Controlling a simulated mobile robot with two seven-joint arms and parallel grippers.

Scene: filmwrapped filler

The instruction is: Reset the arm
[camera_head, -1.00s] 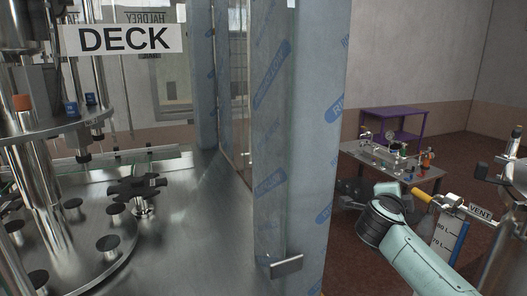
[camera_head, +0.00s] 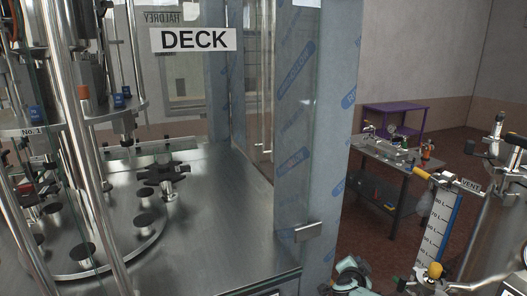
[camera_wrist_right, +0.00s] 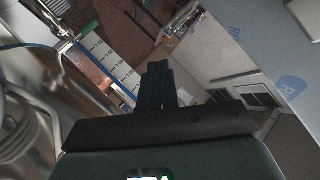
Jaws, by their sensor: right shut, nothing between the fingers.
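My right arm (camera_head: 350,274) shows only as a small pale green and dark piece at the bottom edge of the head view, below the door handle of the wrapped machine frame. Its fingers are not visible there. In the right wrist view my right gripper (camera_wrist_right: 162,84) has its two dark fingers together, with nothing between them. It is in the air, with a graduated level gauge (camera_wrist_right: 110,62) to the left of it in that view and the film-wrapped post (camera_wrist_right: 285,60) to the right. My left gripper is in neither view.
The film-wrapped post (camera_head: 330,130) with a metal handle (camera_head: 308,231) stands near the arm. A worktable (camera_head: 395,160) and purple table (camera_head: 395,108) stand behind. The steel deck (camera_head: 215,220) is at the left.

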